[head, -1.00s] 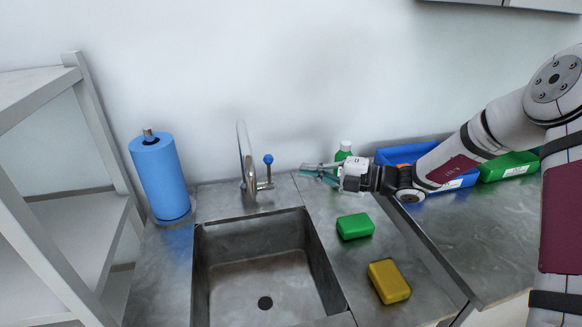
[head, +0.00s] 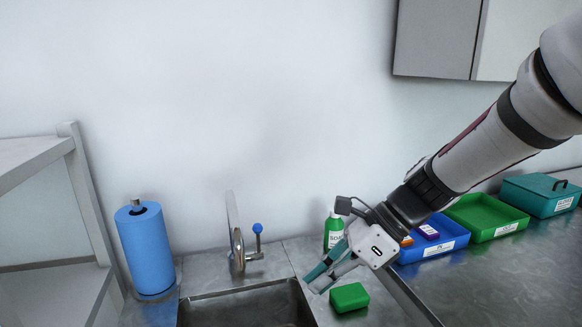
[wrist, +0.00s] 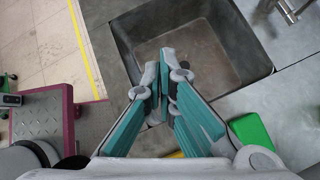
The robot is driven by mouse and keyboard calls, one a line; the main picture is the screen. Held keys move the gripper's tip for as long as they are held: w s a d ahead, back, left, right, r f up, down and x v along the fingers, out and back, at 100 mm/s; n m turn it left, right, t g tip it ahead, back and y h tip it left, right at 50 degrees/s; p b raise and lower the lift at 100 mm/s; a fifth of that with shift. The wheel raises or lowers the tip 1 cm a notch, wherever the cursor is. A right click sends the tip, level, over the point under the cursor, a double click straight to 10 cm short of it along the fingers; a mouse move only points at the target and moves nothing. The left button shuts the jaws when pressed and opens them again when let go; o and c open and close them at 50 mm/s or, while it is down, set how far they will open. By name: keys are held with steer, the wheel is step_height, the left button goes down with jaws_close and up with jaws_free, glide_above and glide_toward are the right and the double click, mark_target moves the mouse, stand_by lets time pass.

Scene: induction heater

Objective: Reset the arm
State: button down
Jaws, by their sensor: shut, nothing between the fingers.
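My gripper (head: 318,279) is in the air over the right edge of the sink, pointing down and to the left in the head view. Its teal fingers also show in the wrist view (wrist: 165,85), close together, with nothing between them. My arm reaches in from the upper right. The green block (head: 349,297) lies on the counter just right of the fingertips; it also shows in the wrist view (wrist: 253,138). The fingers look apart from it.
The sink (head: 245,309) has a tap (head: 236,250) behind it. A blue paper roll (head: 146,249) stands left. A green soap bottle (head: 334,231), a blue bin (head: 437,239), a green bin (head: 487,216) and a teal box (head: 540,195) stand along the back. A wall cabinet (head: 436,38) hangs upper right.

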steer(key=s+d+r+n+t+h, duration=0.2)
steer(key=s+d+r+n+h, duration=0.1)
steer(key=s+d+n, duration=0.4)
steer(key=s+d+r+n+t+h, duration=0.2)
steer(key=s+d+n+h, duration=0.3)
steer(key=n, duration=0.8)
steer(key=shift+s+d+r+t+h, duration=0.4)
steer(key=shift+s+d, duration=0.65)
steer(key=shift+s, duration=1.25)
